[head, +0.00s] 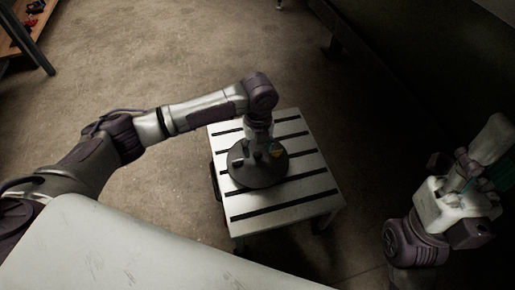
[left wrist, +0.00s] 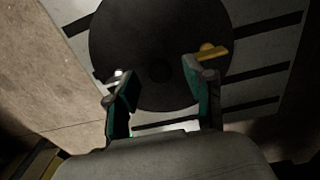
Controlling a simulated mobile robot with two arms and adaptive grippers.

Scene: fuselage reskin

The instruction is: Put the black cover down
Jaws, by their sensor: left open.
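The black cover (head: 255,181) is a dark round disc lying on a small light table (head: 315,187) with dark slots across its top. The cover also fills the upper middle of the left wrist view (left wrist: 160,35). My left gripper (head: 262,154) points down over the cover. In the left wrist view its two teal-edged fingers (left wrist: 156,74) are apart, with nothing between them but the cover's dark face behind. I cannot tell whether the fingertips touch the cover. My right gripper (head: 482,180) is in shadow at the right, away from the table, and its fingers are unclear.
A small yellow piece (left wrist: 210,52) shows beside one finger, over the cover's edge. A large pale panel (head: 130,250) fills the lower left of the head view. A wooden bench (head: 30,25) stands at the far left. Bare floor (head: 180,55) lies behind the table.

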